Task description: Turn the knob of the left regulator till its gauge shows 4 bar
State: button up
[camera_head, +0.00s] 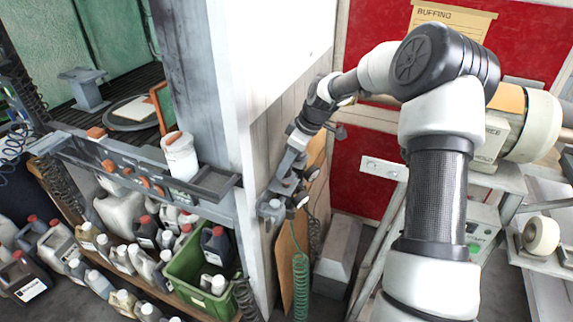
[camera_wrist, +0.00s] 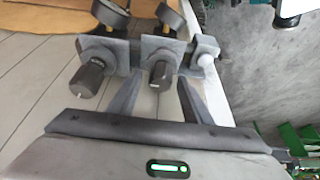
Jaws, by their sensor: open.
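Two regulators with dark ribbed knobs sit side by side on a grey bracket, small in the head view. In the wrist view, one knob (camera_wrist: 158,73) is on the right, nearer the panel's edge, which lies left in the head view; it appears to be the left regulator's. The other knob (camera_wrist: 88,80) is on the left. My gripper (camera_wrist: 156,86) is open, its fingers pointing at the right-hand knob, one on each side. Contact cannot be told. Round gauges (camera_wrist: 170,14) (camera_wrist: 110,12) are cut by the top edge; their readings cannot be seen. My gripper (camera_head: 292,168) hides part of the regulators in the head view.
A grey block (camera_wrist: 205,52) ends the bracket. A green coiled hose (camera_head: 301,285) hangs below the regulators. A white corner post (camera_head: 238,130) stands left of them. A green crate (camera_head: 184,280) and several bottles are farther left. A grinder (camera_head: 535,125) stands right.

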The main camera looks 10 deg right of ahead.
jog(key=shift+a+f, duration=0.15)
jog(key=shift+f, duration=0.1)
jog(key=c, duration=1.1)
jog(key=shift+o, duration=0.2)
jog(key=m+t+h+b, duration=0.1)
jog(key=m, duration=0.2)
jog(key=shift+b, duration=0.35)
jog(key=shift+m+t+h+b, duration=0.4)
jog(key=shift+m+h+b, duration=0.3)
jog(key=shift+m, duration=1.4)
